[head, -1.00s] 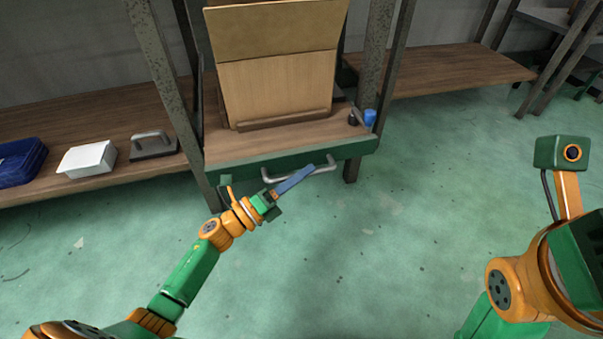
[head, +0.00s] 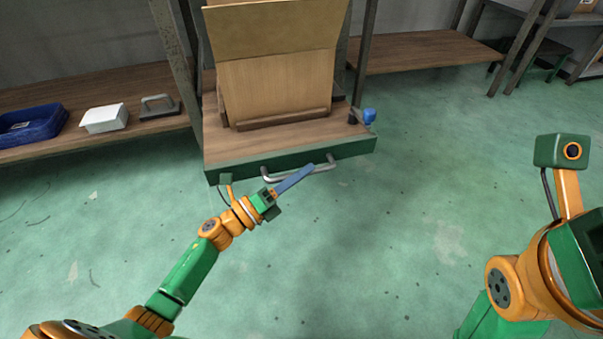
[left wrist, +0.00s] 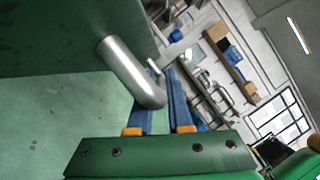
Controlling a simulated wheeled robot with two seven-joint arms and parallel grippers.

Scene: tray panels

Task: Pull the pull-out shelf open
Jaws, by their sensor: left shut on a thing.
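The pull-out shelf (head: 352,148) is a wooden board with a green front, standing out in front of the rack's metal posts. A grey bar handle (head: 328,167) is fixed to its front; its bent end also shows large in the left wrist view (left wrist: 130,72). My left gripper (head: 300,174) has long blue fingers, shut on the handle. In the left wrist view the gripper (left wrist: 165,100) has the handle's bend at its fingers, with the exact contact partly hidden. Part of my right arm shows at the lower right; its gripper is out of view.
Tan panels (head: 275,88) stand upright in a holder on the shelf, with a small blue object (head: 369,116) at the right corner. A side bench holds a blue tray (head: 30,125), a white box (head: 104,118) and a grey-handled block (head: 160,106). The green floor in front is clear.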

